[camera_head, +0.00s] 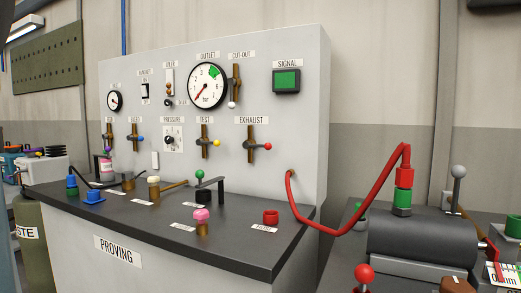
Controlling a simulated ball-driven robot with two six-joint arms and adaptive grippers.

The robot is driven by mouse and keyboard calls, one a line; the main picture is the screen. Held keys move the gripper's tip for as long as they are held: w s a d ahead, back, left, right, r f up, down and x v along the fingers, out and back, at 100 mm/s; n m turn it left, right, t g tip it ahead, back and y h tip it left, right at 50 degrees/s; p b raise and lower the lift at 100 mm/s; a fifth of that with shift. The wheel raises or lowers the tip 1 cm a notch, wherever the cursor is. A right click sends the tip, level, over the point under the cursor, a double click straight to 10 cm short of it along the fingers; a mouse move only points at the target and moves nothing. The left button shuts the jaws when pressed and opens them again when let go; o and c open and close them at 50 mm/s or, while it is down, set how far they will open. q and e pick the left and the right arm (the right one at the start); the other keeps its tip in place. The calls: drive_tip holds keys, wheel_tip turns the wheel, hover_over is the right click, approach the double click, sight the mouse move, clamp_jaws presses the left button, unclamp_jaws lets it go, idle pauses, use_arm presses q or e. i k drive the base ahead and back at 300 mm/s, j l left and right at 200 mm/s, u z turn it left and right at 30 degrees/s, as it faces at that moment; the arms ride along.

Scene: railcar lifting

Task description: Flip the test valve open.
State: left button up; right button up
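The test valve (205,141) is on the upright grey panel (290,180), under the TEST label (204,120). It has a brass upright body and a short lever ending in a yellow knob (216,143). The lever sticks out to the right, roughly level and tilted slightly down. Whether this is its open or shut position cannot be told. Neither of my grippers shows in the head view, and nothing touches the valve.
The exhaust valve (252,145) with a red knob is to the right. The outlet gauge (206,86) is above. A dark bench top (245,247) juts out below, with a pink knob (202,214) and other fittings. A red hose (330,232) loops at the right.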

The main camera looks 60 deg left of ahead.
sight(200, 142)
drive_tip(key=u, duration=2.15)
drive_tip(key=i+j, duration=0.3)
drive_tip(key=j, duration=0.15)
drive_tip(key=i+j, duration=0.3)
drive_tip(key=j, duration=0.15)
drive_tip(key=i+j, duration=0.3)
drive_tip(key=j, duration=0.15)
drive_tip(key=i+j, duration=0.35)
drive_tip(key=i+j+z, duration=0.1)
drive_tip(key=i+j, duration=0.2)
drive_tip(key=j, duration=0.2)
